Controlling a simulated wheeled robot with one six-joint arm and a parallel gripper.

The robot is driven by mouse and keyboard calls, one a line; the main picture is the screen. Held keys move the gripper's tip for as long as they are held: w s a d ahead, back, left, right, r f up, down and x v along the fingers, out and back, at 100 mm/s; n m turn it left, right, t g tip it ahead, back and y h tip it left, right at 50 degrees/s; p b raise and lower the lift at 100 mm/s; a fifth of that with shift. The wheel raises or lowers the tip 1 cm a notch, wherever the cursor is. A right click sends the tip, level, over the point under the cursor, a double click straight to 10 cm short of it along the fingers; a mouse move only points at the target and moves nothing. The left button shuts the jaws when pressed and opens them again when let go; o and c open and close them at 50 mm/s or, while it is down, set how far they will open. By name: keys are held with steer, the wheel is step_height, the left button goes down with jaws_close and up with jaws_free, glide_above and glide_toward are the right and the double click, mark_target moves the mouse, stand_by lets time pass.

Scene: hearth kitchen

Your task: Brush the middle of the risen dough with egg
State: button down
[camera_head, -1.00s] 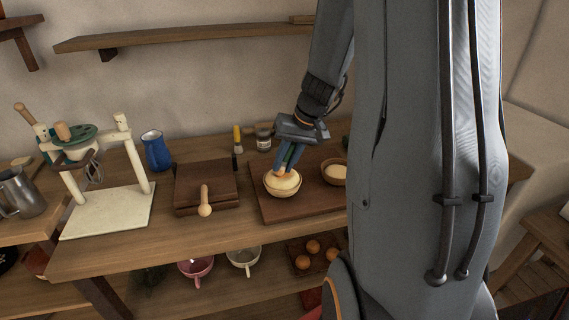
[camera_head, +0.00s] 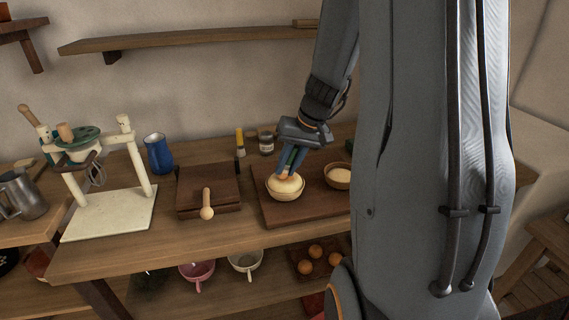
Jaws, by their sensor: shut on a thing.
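The risen dough (camera_head: 284,184) is a pale dome in a round bowl (camera_head: 287,195) on a dark wooden board (camera_head: 305,212). My gripper (camera_head: 288,168) points down over the dough, shut on a small brush (camera_head: 285,178) with an orange-tan lower end. The brush tip is at the top of the dough, near its middle; I cannot tell whether it presses in. A second bowl (camera_head: 338,184) with pale contents stands to the right on the same board. No egg wash is clearly identifiable on the dough.
A dark wooden press with a knob handle (camera_head: 207,200), a blue jug (camera_head: 158,154), a yellow-topped bottle (camera_head: 240,143) and a jar (camera_head: 266,143) stand nearby. A cream stand (camera_head: 112,212) is at left. Cups and round brown things (camera_head: 315,251) sit on the lower shelf.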

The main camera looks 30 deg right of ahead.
steer(key=shift+s+f, duration=0.1)
steer(key=shift+s, duration=0.15)
steer(key=shift+w, duration=0.15)
steer(key=shift+w+d, duration=0.15)
steer(key=shift+w, duration=0.6)
steer(key=shift+w+d, duration=0.15)
steer(key=shift+w, duration=0.6)
steer(key=shift+r, duration=0.2)
steer(key=shift+r+p, duration=2.2)
steer(key=shift+r, duration=0.75)
steer(key=shift+r+p, duration=1.05)
steer(key=shift+r, duration=0.45)
